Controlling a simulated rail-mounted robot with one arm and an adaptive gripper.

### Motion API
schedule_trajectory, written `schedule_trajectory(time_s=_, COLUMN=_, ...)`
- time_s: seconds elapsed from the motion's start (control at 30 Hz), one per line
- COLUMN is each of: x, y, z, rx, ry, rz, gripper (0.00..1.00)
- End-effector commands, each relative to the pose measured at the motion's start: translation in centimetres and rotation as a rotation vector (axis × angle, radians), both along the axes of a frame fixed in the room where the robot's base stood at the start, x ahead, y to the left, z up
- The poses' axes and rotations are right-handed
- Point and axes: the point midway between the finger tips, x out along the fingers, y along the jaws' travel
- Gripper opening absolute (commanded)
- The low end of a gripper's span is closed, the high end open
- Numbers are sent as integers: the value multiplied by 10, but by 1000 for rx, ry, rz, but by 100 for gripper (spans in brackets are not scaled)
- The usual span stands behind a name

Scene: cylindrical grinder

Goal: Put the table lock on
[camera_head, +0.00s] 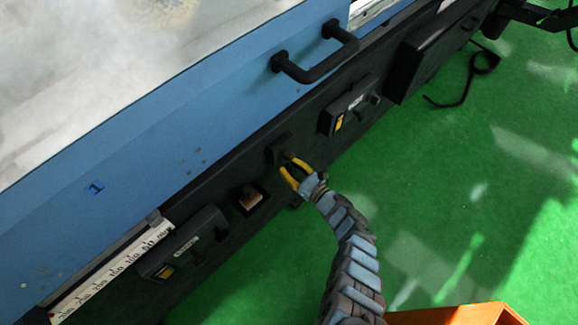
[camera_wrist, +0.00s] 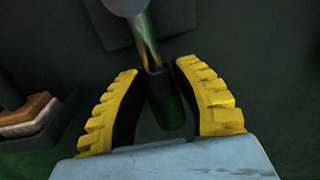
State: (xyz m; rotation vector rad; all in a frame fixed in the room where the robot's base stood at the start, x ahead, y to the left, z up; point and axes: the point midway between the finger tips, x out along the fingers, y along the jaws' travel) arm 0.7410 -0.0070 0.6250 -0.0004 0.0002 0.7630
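A small lever, which looks like the table lock, sits on a square mount (camera_head: 281,147) on the machine's dark front panel. In the wrist view it has a grey round hub, a thin metal shank and a black handle (camera_wrist: 166,102). My gripper (camera_head: 292,168) has yellow ribbed fingers and is at this lever. In the wrist view my gripper (camera_wrist: 158,70) is open, with one finger on each side of the handle. A gap shows at the left finger; the right fingertip is very close, and I cannot tell whether it touches. In the head view the fingers largely hide the lever.
A brown-topped switch (camera_head: 250,197) sits left of my gripper. Black boxes with yellow parts are on the panel at the lower left (camera_head: 181,243) and upper right (camera_head: 348,105). A black door handle (camera_head: 318,62) juts out above. The green floor is open to the right.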

Motion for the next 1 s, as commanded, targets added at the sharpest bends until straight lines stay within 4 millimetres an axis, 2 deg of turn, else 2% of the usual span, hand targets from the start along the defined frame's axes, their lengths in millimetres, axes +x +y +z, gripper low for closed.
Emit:
schedule_trajectory(time_s=0.03, x=0, y=0, z=0, rx=0, ry=0, rz=0, gripper=11)
schedule_trajectory(time_s=0.07, x=0, y=0, z=0, rx=0, ry=0, rz=0, gripper=2)
schedule_trajectory(time_s=0.1, x=0, y=0, z=0, rx=0, ry=0, rz=0, gripper=0)
schedule_trajectory(time_s=0.57, x=4, y=-4, z=-2, rx=-63, ry=-62, rz=0, gripper=0)
schedule_trajectory(time_s=1.0, x=17, y=-18, z=3, rx=-320, ry=-307, rz=-2, gripper=0)
